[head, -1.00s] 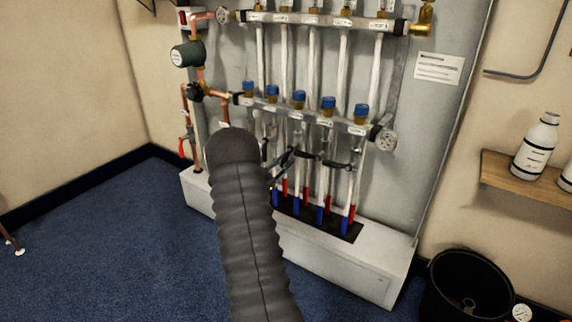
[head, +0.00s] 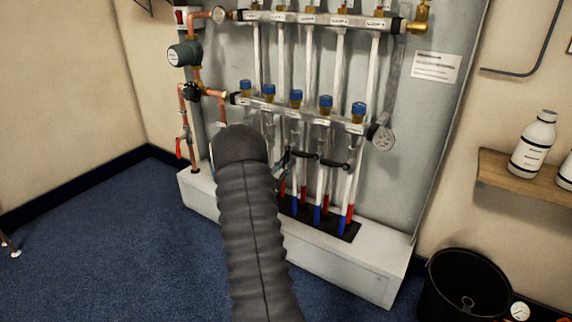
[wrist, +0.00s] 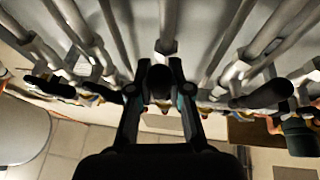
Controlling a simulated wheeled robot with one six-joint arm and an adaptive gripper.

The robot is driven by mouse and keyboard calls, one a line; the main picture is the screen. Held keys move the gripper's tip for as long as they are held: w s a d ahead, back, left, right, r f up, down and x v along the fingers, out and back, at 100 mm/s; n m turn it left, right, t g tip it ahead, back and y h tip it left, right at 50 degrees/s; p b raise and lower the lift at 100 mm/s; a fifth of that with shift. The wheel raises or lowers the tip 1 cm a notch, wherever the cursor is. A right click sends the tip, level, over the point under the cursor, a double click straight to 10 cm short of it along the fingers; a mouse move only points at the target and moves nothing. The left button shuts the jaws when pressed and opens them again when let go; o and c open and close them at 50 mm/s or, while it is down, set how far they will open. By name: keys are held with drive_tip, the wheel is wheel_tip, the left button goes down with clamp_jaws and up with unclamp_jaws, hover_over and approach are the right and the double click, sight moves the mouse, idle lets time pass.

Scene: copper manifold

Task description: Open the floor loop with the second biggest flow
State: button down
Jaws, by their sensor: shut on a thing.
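The manifold has an upper bar (head: 300,18) and a lower bar (head: 300,112) with several blue-capped valves (head: 325,102). White pipes run between and below the bars. Black lever handles (head: 335,165) sit on the pipes below the lower bar. In the wrist view, my gripper (wrist: 160,88) is shut on a dark, rounded end of what looks like a black lever handle (wrist: 159,82). Other black handles show to its left (wrist: 50,86) and right (wrist: 265,95). In the head view my arm hides most of the gripper. Flow readings are too small to read.
A green pump (head: 185,54) and copper pipes stand at the manifold's left. A white plinth (head: 340,265) is below it. A black bucket (head: 445,300) stands at the lower right, under a wooden shelf (head: 510,172) with white bottles.

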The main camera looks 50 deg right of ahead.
drive_tip(key=c, duration=1.1)
unclamp_jaws()
drive_tip(key=v, duration=1.2)
